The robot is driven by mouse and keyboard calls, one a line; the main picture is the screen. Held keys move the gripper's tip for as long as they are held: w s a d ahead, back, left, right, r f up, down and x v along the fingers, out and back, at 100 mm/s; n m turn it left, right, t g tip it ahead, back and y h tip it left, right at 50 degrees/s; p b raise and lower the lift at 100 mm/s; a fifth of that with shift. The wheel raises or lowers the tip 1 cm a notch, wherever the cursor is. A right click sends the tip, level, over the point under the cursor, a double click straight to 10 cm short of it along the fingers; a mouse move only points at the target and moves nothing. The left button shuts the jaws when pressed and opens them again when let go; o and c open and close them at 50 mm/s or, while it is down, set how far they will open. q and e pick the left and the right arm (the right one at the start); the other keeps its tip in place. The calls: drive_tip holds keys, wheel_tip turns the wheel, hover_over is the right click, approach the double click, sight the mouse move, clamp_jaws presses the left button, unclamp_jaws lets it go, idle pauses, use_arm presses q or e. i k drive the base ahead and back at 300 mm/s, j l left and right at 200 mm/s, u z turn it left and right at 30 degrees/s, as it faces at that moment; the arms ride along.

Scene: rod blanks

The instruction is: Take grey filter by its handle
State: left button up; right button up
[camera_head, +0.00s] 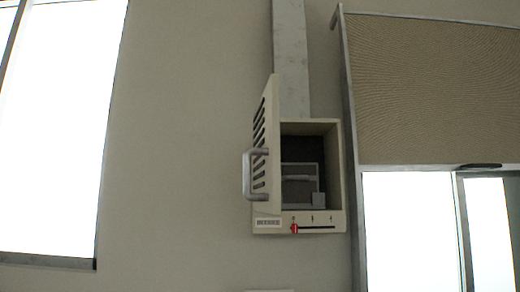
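A cream wall box (338,222) hangs on the wall with its slotted door (271,110) swung open to the left. Inside it, at the lower part of the opening, is a grey panel that looks like the grey filter (300,194). A thin light horizontal bar (296,177) crosses it and may be its handle. A small grey block (319,199) sits at its lower right. The back of the box is dark, and the open door hides the left part of the inside. Neither of my grippers is in view.
The open door carries a grey handle (248,175) sticking out to the left. A red slider (294,229) sits on the box's lower front. A metal duct (292,60) runs up from the box. A window with a tan blind (430,90) is close on the right.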

sight(297, 184)
drive_tip(key=i+l+z, duration=0.25)
drive_tip(key=i+l, duration=0.4)
drive_tip(key=i, duration=0.15)
